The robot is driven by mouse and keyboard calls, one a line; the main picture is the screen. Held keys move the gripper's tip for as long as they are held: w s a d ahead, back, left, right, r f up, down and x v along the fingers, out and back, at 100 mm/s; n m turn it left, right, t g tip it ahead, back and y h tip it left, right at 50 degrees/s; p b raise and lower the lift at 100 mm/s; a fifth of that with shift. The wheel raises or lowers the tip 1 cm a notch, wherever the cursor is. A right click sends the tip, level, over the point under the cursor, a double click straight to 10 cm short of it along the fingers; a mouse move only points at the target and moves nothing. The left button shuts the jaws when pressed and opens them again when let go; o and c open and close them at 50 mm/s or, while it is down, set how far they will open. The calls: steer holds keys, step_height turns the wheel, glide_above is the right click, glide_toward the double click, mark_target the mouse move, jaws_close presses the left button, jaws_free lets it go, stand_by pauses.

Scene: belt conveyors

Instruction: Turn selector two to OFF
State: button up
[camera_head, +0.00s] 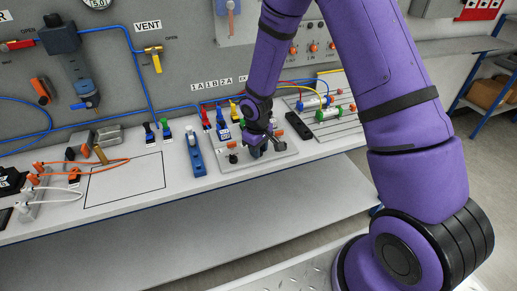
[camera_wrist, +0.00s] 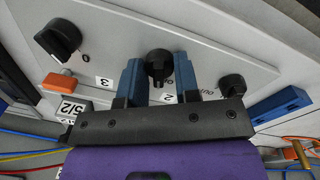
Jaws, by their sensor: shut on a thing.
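Selector two (camera_wrist: 158,66) is a black rotary knob on a pale grey panel plate (camera_head: 230,166), beside a label reading 2 in the wrist view. My gripper (camera_wrist: 158,76) reaches down over it, with one blue finger on each side, and is shut on the knob. In the head view my gripper (camera_head: 260,145) is at the plate and hides the knob. The pointer's exact setting is hard to read, as the fingers cover part of the markings.
Another black knob (camera_wrist: 57,39) with an orange block (camera_wrist: 60,82) and label 3 stands on one side, a smaller black knob (camera_wrist: 232,86) on the other. A blue block (camera_head: 194,156) lies left of the plate. Coloured hoses run behind.

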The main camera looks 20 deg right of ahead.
steer(key=shift+n, duration=1.2)
steer(key=o, duration=0.9)
steer(key=shift+r, duration=0.1)
steer(key=r, duration=1)
steer(key=shift+s+a+r, duration=0.2)
steer(key=shift+a+r, duration=0.05)
steer(key=shift+r, duration=0.05)
steer(key=shift+r, duration=0.1)
